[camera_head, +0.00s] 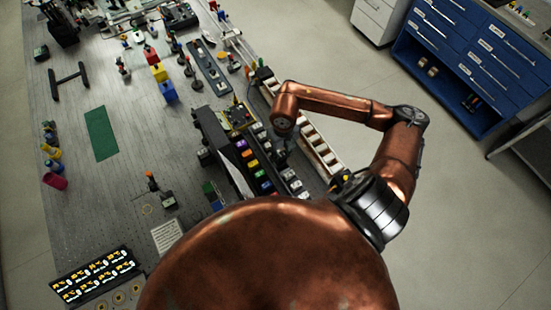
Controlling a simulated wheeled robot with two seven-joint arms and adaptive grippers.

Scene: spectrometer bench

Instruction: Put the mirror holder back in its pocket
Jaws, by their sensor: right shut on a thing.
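My right arm reaches in from the right. Its gripper (283,152) points down over the rack of colour-marked pockets (250,166) on the bench. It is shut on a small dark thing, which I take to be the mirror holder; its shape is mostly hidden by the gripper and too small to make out. I cannot tell whether the held thing is above the rack or partly in a pocket. My left gripper is not in view.
A long pale tray with compartments (322,152) runs along the bench edge, right of the rack. A green mat (101,133) and coloured blocks (159,72) lie further left. A lit display panel (95,275) is at lower left. Blue drawers (470,50) stand across the floor.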

